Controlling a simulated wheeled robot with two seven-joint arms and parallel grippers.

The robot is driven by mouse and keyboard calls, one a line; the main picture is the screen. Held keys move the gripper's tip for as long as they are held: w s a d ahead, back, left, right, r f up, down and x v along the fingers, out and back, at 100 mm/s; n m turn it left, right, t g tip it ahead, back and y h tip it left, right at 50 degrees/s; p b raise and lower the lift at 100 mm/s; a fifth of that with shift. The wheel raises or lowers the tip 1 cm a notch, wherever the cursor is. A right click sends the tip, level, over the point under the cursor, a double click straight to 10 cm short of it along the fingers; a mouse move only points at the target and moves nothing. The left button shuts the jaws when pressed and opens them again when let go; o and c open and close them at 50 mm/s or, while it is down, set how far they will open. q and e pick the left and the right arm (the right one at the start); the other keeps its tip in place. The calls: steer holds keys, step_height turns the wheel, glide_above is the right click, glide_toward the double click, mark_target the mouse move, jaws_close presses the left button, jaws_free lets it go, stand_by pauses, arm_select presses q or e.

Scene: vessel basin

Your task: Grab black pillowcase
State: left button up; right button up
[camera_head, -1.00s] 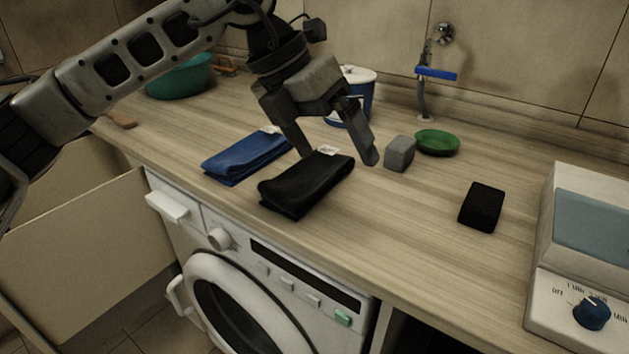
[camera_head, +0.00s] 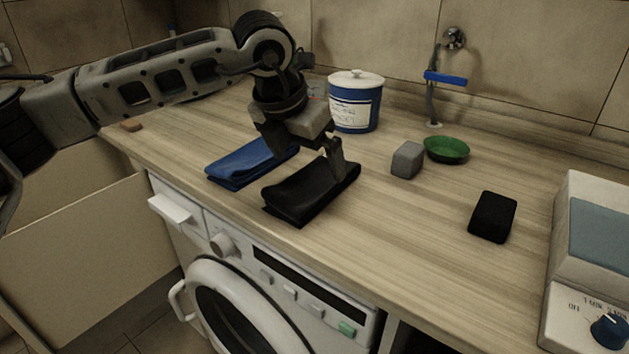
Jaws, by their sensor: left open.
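The black pillowcase (camera_head: 300,196) lies folded on the wooden counter, near its front edge above the washing machine. My left gripper (camera_head: 316,171) is open over the pillowcase's far right part, pointing down. I cannot tell whether the fingers touch the cloth. My right gripper is not in view.
A folded blue cloth (camera_head: 243,164) lies just left of the pillowcase. A blue-and-white lidded bucket (camera_head: 355,102) stands behind. A grey block (camera_head: 407,160), green dish (camera_head: 447,149) and black block (camera_head: 493,216) lie to the right. A white appliance (camera_head: 590,235) is at far right.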

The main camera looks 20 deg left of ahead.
mark_target(313, 173)
arm_select(q)
steer(key=x, duration=0.5)
steer(key=shift+p, duration=0.35)
steer(key=c, duration=1.2)
steer(key=shift+w, duration=0.1)
steer(key=shift+r, duration=0.15)
